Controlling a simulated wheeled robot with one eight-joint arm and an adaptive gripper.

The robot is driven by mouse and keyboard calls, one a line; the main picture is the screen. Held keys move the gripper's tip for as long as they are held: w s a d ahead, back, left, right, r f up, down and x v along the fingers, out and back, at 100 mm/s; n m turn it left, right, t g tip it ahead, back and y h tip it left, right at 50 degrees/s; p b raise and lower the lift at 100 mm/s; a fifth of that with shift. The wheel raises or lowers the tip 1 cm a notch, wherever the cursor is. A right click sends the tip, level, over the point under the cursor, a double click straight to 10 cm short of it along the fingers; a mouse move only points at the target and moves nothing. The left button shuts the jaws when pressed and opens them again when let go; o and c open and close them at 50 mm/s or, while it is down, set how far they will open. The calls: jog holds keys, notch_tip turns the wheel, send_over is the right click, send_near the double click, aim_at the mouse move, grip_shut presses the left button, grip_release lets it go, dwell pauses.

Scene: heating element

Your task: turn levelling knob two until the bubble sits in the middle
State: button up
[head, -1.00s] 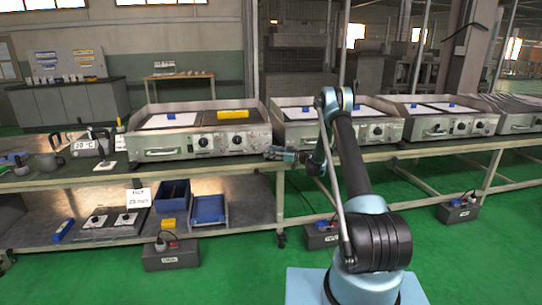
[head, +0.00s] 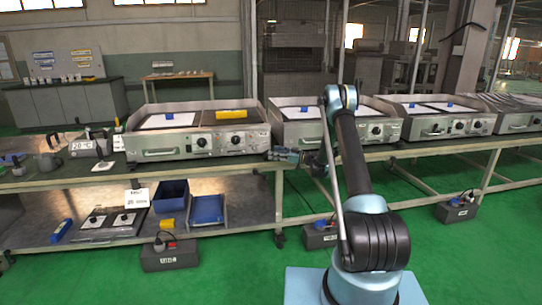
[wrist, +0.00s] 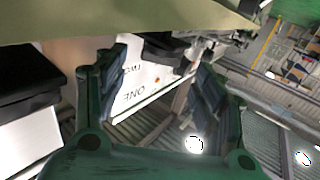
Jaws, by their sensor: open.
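The nearest steel griddle (head: 170,152) stands on the bench at left, with a yellow bar, perhaps the level (head: 230,115), on its top; its bubble is too small to make out. My gripper (head: 284,154) is by the griddle's lower right corner at the bench edge. In the wrist view my gripper (wrist: 163,65) is open and empty, its fingers apart. Between and beyond them a white panel (wrist: 150,88) shows the words TWO and ONE upside down. A dark part (wrist: 165,48) lies by the word TWO; I cannot tell whether it is the knob.
A second griddle (head: 300,134) stands just right of my gripper, and more griddles follow along the bench. Blue bins (head: 172,193) lie on the lower shelf.

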jog(key=v, duration=0.8)
jog(key=shift+d, duration=0.2)
jog(key=shift+s+r, duration=0.1)
